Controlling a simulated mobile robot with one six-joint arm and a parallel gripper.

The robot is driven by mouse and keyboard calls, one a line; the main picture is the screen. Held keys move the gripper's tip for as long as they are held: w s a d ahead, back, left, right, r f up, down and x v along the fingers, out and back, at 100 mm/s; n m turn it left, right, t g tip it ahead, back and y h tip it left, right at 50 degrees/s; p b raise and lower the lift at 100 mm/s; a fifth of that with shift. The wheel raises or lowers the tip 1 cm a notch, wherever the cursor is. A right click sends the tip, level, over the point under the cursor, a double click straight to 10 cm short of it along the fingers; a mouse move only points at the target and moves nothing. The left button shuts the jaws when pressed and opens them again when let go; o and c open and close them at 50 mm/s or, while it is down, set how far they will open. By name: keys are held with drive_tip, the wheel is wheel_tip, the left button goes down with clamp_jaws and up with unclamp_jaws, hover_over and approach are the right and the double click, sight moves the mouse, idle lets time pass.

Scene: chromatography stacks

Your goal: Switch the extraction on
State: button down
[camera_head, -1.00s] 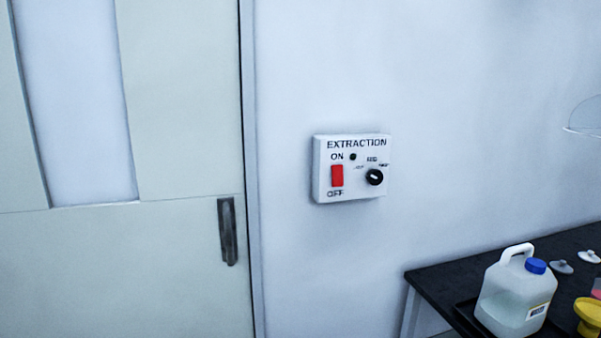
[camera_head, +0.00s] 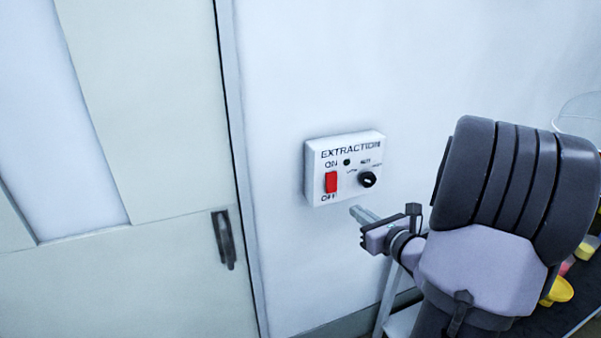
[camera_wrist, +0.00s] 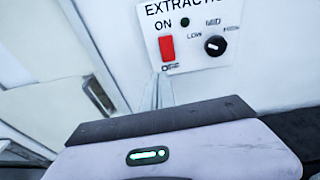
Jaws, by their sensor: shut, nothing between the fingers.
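The white extraction box (camera_head: 343,150) is fixed on the wall, marked EXTRACTION. Its red rocker switch (camera_head: 331,182) sits between ON above and OFF below. To its right is a black knob (camera_head: 367,180), and a dark indicator lamp (camera_head: 347,162) is above. In the wrist view the red switch (camera_wrist: 167,48) and the knob (camera_wrist: 215,46) show at the top, with LOW, MID and a partly readable HIGH around the knob. My gripper (camera_head: 357,211) is shut and empty, its tips just below and right of the switch in the head view. I cannot tell whether they touch the box.
A door with a dark handle (camera_head: 224,240) is at the left. A dark bench at the right carries a yellow item (camera_head: 559,290), largely hidden behind my arm. The wall around the box is otherwise bare.

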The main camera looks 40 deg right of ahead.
drive_tip(key=shift+s+d+f+m+h, duration=0.1)
drive_tip(key=shift+s+d+m+h, duration=0.1)
drive_tip(key=shift+d, duration=0.2)
drive_tip(key=shift+s+d+m+h, duration=0.15)
drive_tip(key=shift+d+m+h, duration=0.05)
drive_tip(key=shift+d, duration=0.15)
drive_tip(key=shift+w, duration=0.1)
approach(333, 188)
drive_tip(key=x, duration=0.7)
drive_tip(key=shift+b, duration=0.4)
